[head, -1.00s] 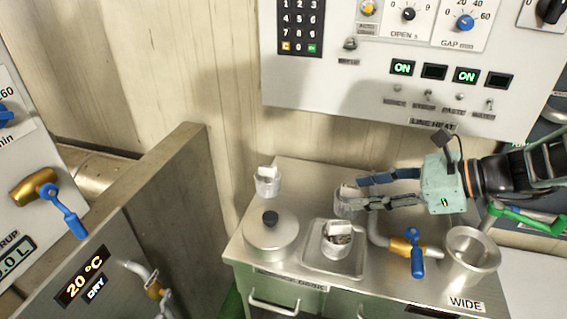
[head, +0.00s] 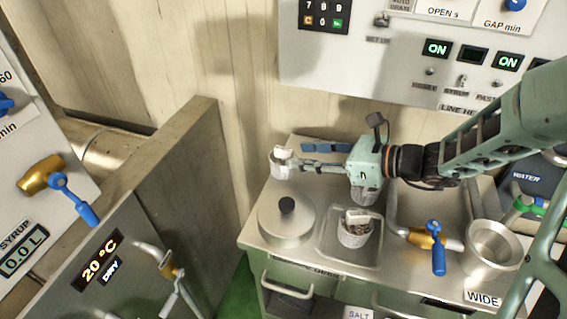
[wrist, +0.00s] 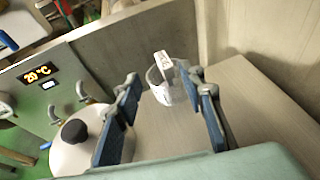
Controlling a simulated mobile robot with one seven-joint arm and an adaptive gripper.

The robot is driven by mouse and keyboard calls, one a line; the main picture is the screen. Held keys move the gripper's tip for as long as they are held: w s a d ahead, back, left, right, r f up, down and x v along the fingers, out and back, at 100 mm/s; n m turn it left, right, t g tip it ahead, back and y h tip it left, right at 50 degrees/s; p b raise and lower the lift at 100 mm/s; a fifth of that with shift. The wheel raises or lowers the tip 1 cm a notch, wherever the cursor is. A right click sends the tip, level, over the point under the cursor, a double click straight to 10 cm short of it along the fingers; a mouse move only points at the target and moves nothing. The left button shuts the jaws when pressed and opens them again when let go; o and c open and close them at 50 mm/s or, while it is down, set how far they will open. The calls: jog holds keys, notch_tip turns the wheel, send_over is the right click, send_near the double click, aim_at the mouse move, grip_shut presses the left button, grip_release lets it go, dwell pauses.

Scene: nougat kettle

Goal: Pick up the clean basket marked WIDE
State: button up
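A small pale basket (head: 279,168) with a white card stands at the counter's back left; its marking is not readable. It also shows in the wrist view (wrist: 163,87), around and just beyond the line between my fingertips. My gripper (head: 303,157) is open, pointing left at this basket, with the lower finger appearing close to its side. No grip on it shows. A second basket (head: 366,192) is partly hidden beneath my gripper. A third basket (head: 354,237), with a card and dark contents, stands in a shallow tray (head: 374,256). A WIDE label (head: 482,298) is on the counter's front right edge.
A lidded steel pot (head: 287,224) stands in front of the back-left basket. A brass valve with a blue handle (head: 437,259) and an open steel vessel (head: 494,246) are to the right. A metal partition (head: 180,190) rises on the left.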

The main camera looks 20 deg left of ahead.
aim_at(287, 150)
jog(key=x, duration=0.5)
jog(key=shift+w+a+r, duration=0.15)
jog(key=shift+w+r, duration=0.15)
jog(key=shift+w, duration=0.1)
grip_shut()
